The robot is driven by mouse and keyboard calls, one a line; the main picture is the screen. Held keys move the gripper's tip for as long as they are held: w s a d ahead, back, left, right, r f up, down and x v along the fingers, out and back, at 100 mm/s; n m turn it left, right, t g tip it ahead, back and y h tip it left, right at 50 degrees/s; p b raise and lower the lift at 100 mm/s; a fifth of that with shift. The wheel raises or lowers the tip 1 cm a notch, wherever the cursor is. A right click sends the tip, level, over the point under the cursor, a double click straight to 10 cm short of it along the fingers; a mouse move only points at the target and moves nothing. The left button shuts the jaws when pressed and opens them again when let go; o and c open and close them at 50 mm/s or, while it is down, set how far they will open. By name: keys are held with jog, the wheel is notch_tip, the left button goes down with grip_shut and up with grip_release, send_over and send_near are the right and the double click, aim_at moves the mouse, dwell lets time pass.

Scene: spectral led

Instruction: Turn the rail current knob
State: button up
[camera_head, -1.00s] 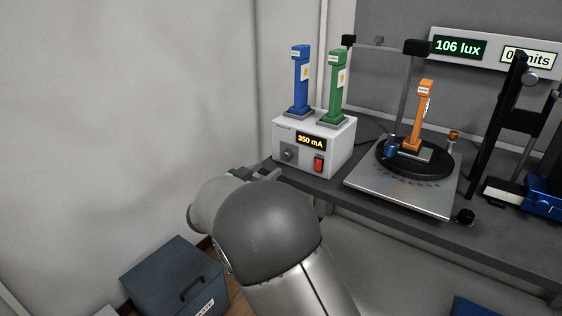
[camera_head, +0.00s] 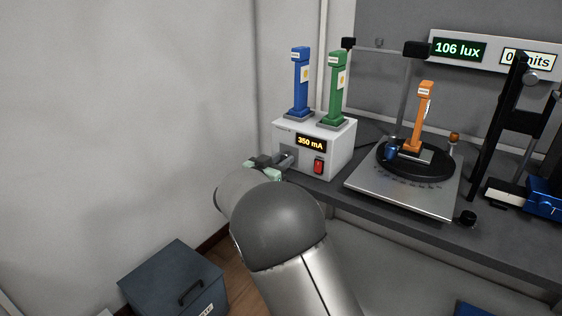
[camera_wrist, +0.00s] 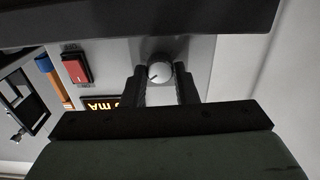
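The rail current knob (camera_wrist: 159,72) is a round light-grey dial with a dark pointer mark, on the front of the white power supply box (camera_head: 340,152). In the wrist view it sits between the two dark fingertips of my gripper (camera_wrist: 160,82). The fingers are apart, one on each side of the knob, and a narrow gap seems to show beside it. In the head view my gripper (camera_head: 284,162) is at the left of the box front and hides the knob. The box display (camera_head: 311,142) reads 350 mA.
A red switch (camera_head: 318,166) is right of the knob. Blue (camera_head: 300,82) and green (camera_head: 336,90) lamp units stand on the box. An orange unit (camera_head: 421,115) stands on a black turntable at right. A meter (camera_head: 459,48) reads 106 lux. A bin (camera_head: 172,275) stands on the floor.

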jog(key=shift+m, duration=0.4)
jog(key=m+b, duration=0.1)
jog(key=m, duration=0.2)
jog(key=shift+f+b, duration=0.1)
jog(key=shift+b, duration=0.2)
jog(key=shift+m+b, duration=0.7)
jog(key=shift+m, duration=1)
jog(key=o, duration=1)
jog(key=shift+s, duration=0.1)
jog(key=p+v, duration=0.2)
jog(key=v, duration=1.5)
jog(key=shift+s, duration=0.15)
